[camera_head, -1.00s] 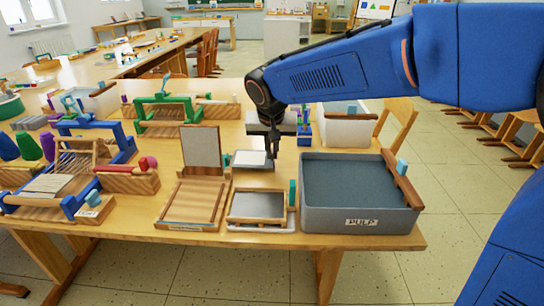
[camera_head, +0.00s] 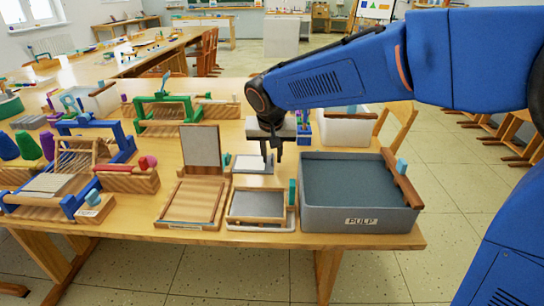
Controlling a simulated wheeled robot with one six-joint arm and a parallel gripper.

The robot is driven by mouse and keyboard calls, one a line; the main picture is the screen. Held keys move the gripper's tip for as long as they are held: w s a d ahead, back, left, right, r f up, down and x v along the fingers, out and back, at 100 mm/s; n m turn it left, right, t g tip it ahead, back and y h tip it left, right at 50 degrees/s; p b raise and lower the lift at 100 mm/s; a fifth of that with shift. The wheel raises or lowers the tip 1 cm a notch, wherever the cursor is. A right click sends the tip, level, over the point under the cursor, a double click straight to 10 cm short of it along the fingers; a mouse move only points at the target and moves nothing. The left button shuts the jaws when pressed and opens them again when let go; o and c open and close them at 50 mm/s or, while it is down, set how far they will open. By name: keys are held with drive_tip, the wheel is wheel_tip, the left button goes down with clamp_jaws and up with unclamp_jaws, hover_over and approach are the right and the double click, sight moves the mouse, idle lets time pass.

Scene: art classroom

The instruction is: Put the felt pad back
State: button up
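A flat white pad, which looks like the felt pad (camera_head: 250,164), lies behind the framed grey screen (camera_head: 258,205) on the table. Whether it rests on a stack or in a shallow tray is too small to tell. My gripper (camera_head: 272,158) points down at the pad's right side, with its two fingers apart and nothing visible between them. Whether a fingertip touches the pad I cannot tell. A wooden frame (camera_head: 192,200) with an upright grey panel (camera_head: 200,146) stands to the left.
A grey pulp tub (camera_head: 362,222) with a wooden bar on its right rim stands at the right front. A green upright piece (camera_head: 292,192) stands beside the screen. A white bin (camera_head: 345,130) is behind the tub. Looms (camera_head: 160,112) fill the left.

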drive_tip(key=v, duration=1.2)
